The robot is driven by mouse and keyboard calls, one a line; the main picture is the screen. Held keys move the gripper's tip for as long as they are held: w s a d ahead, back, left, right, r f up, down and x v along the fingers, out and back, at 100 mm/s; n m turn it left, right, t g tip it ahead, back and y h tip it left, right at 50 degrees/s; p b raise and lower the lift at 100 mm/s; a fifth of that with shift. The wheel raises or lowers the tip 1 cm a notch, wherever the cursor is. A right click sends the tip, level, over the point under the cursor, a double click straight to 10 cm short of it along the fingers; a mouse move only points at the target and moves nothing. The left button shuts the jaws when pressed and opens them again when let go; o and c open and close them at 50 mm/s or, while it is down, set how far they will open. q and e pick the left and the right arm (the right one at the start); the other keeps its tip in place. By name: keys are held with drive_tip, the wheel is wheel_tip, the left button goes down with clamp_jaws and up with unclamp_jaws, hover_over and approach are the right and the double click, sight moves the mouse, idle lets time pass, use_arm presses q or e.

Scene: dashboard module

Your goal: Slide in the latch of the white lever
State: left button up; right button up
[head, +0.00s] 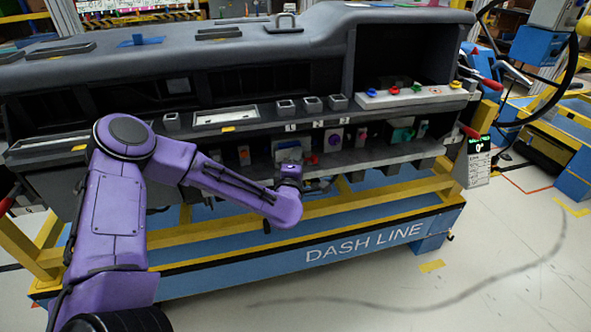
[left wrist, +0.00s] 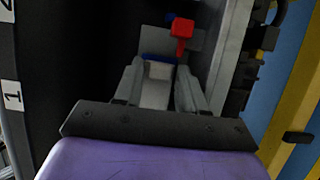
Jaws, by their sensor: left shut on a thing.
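My left gripper (head: 289,165) reaches in from the left and is at the device on the lower shelf under the label 1. In the left wrist view its two grey fingers (left wrist: 159,72) are shut on a pale white piece, which looks like the white lever (left wrist: 157,90). A blue part (left wrist: 158,57) and a grey plate (left wrist: 155,40) are just beyond the fingertips. A red handle (left wrist: 182,30) stands out behind the right finger. The latch cannot be made out; the fingers hide part of the device. My right gripper is not in view.
The dashboard module (head: 180,55) rests on a yellow and blue frame (head: 385,240). To the right are a device with a red knob (head: 334,138) and a teal device (head: 402,134). Shelf edges lie close above and below the gripper. The floor in front is clear.

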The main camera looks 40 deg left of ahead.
use_arm(q)
drive_tip(key=shift+w+y, duration=0.1)
drive_tip(key=shift+y, duration=0.2)
drive_tip(key=o, duration=0.8)
drive_tip(key=b+v, duration=0.1)
drive_tip(key=v, duration=0.9)
drive_tip(key=shift+s+d+r, duration=0.1)
drive_tip(key=shift+s, duration=0.15)
drive_tip(key=shift+w, duration=0.1)
